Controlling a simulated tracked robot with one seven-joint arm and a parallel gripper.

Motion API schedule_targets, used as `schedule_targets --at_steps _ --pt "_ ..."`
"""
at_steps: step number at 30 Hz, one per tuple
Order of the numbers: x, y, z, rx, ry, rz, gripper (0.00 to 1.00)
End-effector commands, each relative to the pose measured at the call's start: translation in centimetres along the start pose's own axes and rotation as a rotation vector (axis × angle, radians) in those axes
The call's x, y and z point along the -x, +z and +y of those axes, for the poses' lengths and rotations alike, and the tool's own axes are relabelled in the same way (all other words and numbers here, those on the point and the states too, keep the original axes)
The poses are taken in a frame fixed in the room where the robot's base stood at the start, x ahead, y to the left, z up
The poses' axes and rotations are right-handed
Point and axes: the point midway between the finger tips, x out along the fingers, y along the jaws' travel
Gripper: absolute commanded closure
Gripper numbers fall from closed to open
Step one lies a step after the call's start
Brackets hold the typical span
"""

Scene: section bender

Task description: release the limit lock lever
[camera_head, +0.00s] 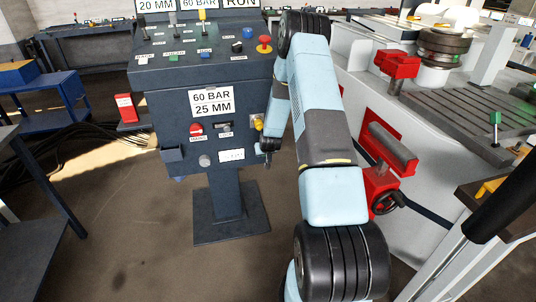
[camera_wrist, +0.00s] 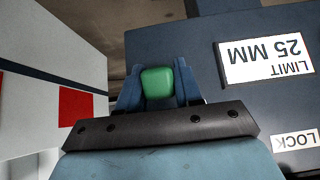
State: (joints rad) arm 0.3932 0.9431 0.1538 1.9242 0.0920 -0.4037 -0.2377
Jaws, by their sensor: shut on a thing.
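My gripper (camera_head: 268,150) is at the right side of the dark blue console (camera_head: 158,103), mostly hidden behind my own arm in the head view. In the wrist view its two dark blue fingers are shut on a green grip (camera_wrist: 157,83), which I take to be the end of the limit lock lever. The rest of the lever is hidden by the fingers. A white plate reading LIMIT 25 MM (camera_wrist: 265,58) and a LOCK label (camera_wrist: 295,140) show upside down on the console face beside the gripper.
A sign reading 60 BAR 25 MM (camera_head: 211,101) is on the console front. A yellow part (camera_head: 257,122) sits by its right edge. A red emergency button (camera_head: 264,43) stands on top. The white machine with red parts (camera_head: 398,64) is close on the right.

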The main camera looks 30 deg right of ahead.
Motion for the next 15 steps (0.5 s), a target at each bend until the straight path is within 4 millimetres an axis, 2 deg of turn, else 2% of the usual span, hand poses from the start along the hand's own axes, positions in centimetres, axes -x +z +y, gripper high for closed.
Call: schedule_targets --at_steps 13,14,15 --pt "-0.12 -0.17 -0.53 0.005 -0.005 -0.002 1.00" --pt "-0.12 -0.18 -0.54 0.005 -0.005 -0.001 0.63" --pt "-0.11 -0.19 -0.55 0.005 -0.005 -0.001 0.59"
